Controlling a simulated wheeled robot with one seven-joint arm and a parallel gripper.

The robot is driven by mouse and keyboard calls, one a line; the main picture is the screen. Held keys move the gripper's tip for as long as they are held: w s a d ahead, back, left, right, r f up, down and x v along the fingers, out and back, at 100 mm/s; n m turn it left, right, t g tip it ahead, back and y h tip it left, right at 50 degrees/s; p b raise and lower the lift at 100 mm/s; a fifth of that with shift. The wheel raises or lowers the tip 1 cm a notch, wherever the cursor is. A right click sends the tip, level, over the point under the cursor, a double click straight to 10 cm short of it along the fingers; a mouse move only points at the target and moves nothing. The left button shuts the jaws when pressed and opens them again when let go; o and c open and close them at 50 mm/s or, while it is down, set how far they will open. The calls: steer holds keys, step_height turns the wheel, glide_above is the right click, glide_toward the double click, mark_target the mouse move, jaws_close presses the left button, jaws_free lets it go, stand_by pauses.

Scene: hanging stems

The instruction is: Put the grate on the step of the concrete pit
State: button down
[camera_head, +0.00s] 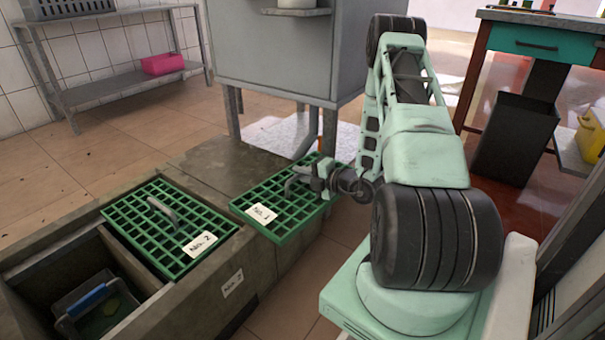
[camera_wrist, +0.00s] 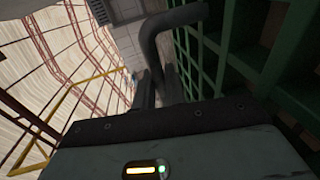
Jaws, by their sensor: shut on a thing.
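A green grate labelled No. 1 (camera_head: 268,216) is level, at the right end of the concrete block; I cannot tell whether it touches the concrete. My gripper (camera_head: 309,181) is shut on its grey bent handle (camera_head: 293,186). In the wrist view the handle (camera_wrist: 150,42) rises by my gripper's fingers (camera_wrist: 158,85), with green grate bars (camera_wrist: 222,72) at the right. A second green grate, labelled No. 2 (camera_head: 150,232), lies over the middle of the concrete pit (camera_head: 207,298), its handle free. The pit's left part is open. Its step under grate No. 2 is hidden.
A container with a blue handle (camera_head: 90,302) sits inside the open pit part. A grey cabinet on legs (camera_head: 270,45) stands behind the concrete. A metal rack (camera_head: 110,22) is at the back left, a teal-drawer bench (camera_head: 535,42) at the right. Tiled floor is clear in front.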

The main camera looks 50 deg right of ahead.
stand_by(0.3)
steer(key=c, duration=1.5)
jaws_free()
steer(key=shift+f, duration=0.1)
steer(key=shift+o, duration=0.2)
